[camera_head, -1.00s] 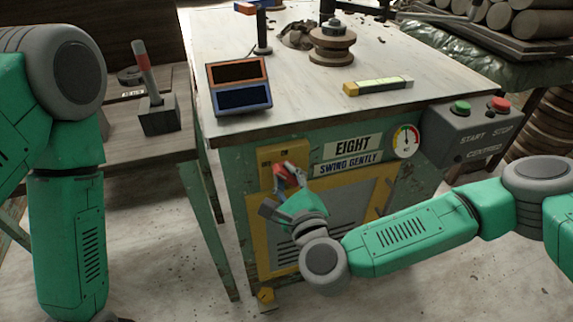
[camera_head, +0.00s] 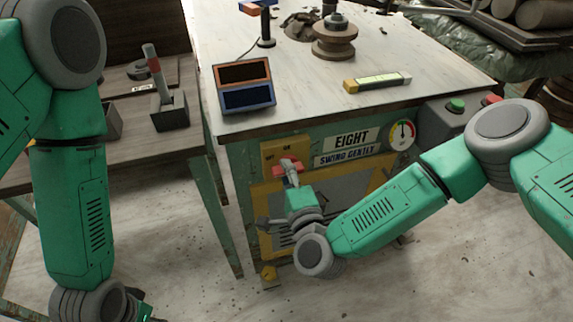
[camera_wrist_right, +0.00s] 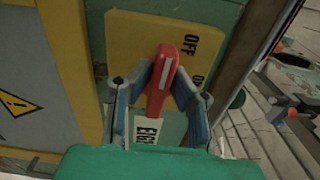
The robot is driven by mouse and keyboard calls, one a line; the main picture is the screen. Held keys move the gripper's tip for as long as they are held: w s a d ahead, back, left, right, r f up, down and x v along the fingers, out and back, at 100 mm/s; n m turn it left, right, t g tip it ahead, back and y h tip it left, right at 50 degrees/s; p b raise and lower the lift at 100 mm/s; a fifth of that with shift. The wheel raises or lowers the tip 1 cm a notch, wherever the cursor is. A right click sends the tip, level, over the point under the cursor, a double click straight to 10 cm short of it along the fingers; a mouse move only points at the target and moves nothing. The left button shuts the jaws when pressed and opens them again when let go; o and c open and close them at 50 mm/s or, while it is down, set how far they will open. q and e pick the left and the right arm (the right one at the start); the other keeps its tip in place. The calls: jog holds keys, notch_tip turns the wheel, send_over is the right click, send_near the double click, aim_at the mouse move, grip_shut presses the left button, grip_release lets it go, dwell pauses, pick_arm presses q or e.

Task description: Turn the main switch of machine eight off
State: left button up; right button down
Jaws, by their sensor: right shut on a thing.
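The main switch is a red handle (camera_wrist_right: 160,88) with a pale stripe, on a yellow plate (camera_wrist_right: 128,38) marked OFF and ON. The plate is also on the front of machine eight in the head view (camera_head: 270,151), under the tabletop edge. My right gripper (camera_wrist_right: 164,70) has its two fingers closed on the handle, one on each side. In the head view the gripper (camera_head: 288,168) largely covers the handle, so the lever's exact angle is unclear. My left arm hangs at the left; its fingers are out of the picture.
An EIGHT sign (camera_head: 351,139) and a gauge (camera_head: 401,135) are right of the switch. A grey box with a green button (camera_head: 456,105) is partly behind my right arm. Another lever (camera_head: 154,62) stands on the side bench.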

jog(key=shift+s+a+f+n, duration=0.1)
jog(key=shift+s+f+n, duration=0.15)
jog(key=shift+f+n, duration=0.15)
jog(key=c, duration=1.6)
grip_release()
jog(key=shift+o, duration=0.3)
jog(key=shift+w+r, duration=0.1)
jog(key=shift+r, duration=0.05)
jog(key=shift+r, duration=0.1)
jog(key=v, duration=1.2)
